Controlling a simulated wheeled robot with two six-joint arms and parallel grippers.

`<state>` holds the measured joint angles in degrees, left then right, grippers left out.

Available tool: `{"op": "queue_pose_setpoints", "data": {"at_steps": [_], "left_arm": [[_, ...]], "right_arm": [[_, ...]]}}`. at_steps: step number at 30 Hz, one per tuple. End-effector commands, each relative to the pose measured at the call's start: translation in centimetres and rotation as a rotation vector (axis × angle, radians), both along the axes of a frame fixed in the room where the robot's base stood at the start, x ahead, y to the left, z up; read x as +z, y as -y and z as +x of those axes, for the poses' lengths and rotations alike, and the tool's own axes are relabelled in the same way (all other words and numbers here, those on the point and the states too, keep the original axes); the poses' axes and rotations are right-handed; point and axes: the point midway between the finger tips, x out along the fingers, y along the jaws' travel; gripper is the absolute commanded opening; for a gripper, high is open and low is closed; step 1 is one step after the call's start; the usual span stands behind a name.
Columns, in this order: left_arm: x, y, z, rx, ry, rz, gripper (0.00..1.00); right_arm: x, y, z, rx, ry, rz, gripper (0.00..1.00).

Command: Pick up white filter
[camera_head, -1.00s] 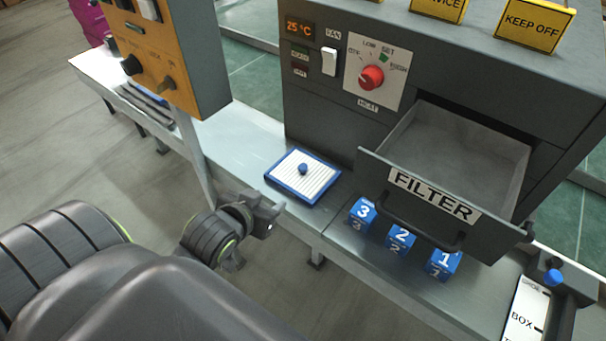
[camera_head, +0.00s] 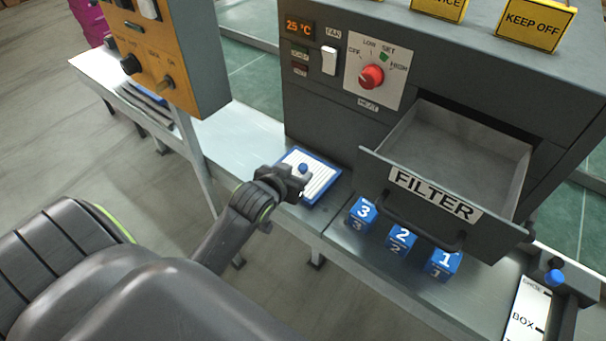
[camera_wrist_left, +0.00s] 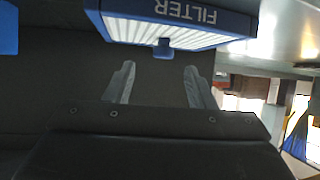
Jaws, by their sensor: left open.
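The white filter (camera_head: 322,180) lies flat on the metal bench, a pleated white panel in a blue frame with a small blue knob (camera_head: 303,168) on top. My left gripper (camera_head: 297,184) is open and empty at the filter's left side, covering part of its near left edge. In the left wrist view the filter (camera_wrist_left: 185,34) is at the top, with the word FILTER on its blue frame. Its knob (camera_wrist_left: 164,47) is just beyond the two spread fingertips of my left gripper (camera_wrist_left: 160,75). My right gripper is out of view.
An open, empty drawer (camera_head: 450,165) labelled FILTER juts out of the grey machine (camera_head: 330,100) right of the filter. Blue numbered blocks (camera_head: 402,239) stand below the drawer. An orange control box (camera_head: 165,60) stands at the left. Bare bench (camera_head: 230,140) lies left of the filter.

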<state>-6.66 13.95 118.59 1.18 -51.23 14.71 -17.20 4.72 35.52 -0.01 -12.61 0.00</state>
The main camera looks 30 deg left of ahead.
Motion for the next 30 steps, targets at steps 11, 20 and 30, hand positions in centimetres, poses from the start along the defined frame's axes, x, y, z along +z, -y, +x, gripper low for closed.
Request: {"op": "queue_pose_setpoints", "data": {"at_steps": [11, 20, 30], "left_arm": [[-2.4, -0.8, 3.5, 0.001, -0.002, 0.0, 0.5], [-2.8, -0.9, 4.2, 0.0, -0.001, 0.001, 0.5], [-2.8, -0.9, 4.1, 0.0, -0.001, 0.0, 0.14]], "right_arm": [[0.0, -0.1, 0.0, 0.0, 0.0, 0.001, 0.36], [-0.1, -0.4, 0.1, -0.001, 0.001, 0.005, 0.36], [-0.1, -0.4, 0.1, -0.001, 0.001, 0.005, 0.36]]}}
